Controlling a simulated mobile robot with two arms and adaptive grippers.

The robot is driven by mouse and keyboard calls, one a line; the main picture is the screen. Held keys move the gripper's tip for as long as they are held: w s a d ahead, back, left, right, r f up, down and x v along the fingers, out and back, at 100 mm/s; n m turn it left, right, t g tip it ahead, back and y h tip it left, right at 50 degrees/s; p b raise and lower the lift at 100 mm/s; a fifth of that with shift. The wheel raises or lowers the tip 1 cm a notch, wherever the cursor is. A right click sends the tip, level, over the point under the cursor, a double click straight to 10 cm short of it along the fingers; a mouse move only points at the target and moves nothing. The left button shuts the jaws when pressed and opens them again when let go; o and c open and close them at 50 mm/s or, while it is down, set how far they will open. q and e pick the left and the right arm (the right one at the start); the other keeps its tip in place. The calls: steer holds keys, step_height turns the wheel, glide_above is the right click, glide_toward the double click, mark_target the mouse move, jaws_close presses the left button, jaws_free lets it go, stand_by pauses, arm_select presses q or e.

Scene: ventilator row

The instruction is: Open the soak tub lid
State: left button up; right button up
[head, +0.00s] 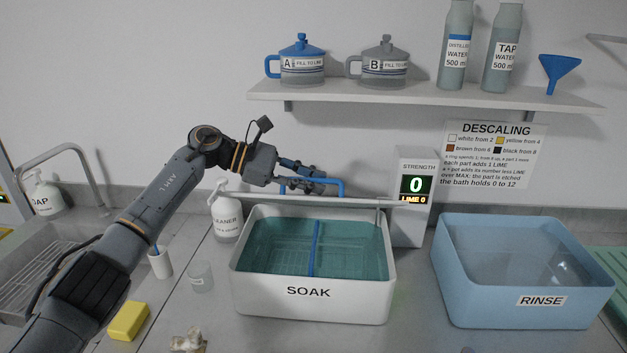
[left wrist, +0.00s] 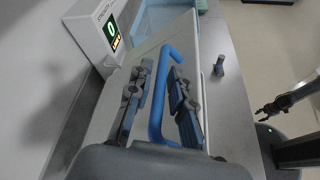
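The white soak tub (head: 308,307) stands mid-counter, with teal liquid and a blue divider visible inside. Its pale lid (head: 350,202) is raised off the tub and shows almost edge-on in the head view. The lid's face (left wrist: 205,50) fills the middle of the left wrist view. A blue bar handle (head: 338,185) sits on it. My left gripper (head: 318,184) is at this handle. In the left wrist view its fingers lie either side of the handle (left wrist: 160,90), with gaps visible. My right gripper (left wrist: 262,112) is small and dark at the right of that view; its fingers are unclear.
The strength display (head: 416,185) reads 0 beside the tub. A cleaner bottle (head: 228,222) and a clear cup (head: 201,277) stand left of it. The blue rinse tub (head: 470,300) is to the right. A shelf (head: 420,94) with jugs and bottles hangs above.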

arm_select(q)
steer(key=v, duration=1.1)
steer(key=shift+a+r, duration=0.15)
steer(key=shift+a, duration=0.15)
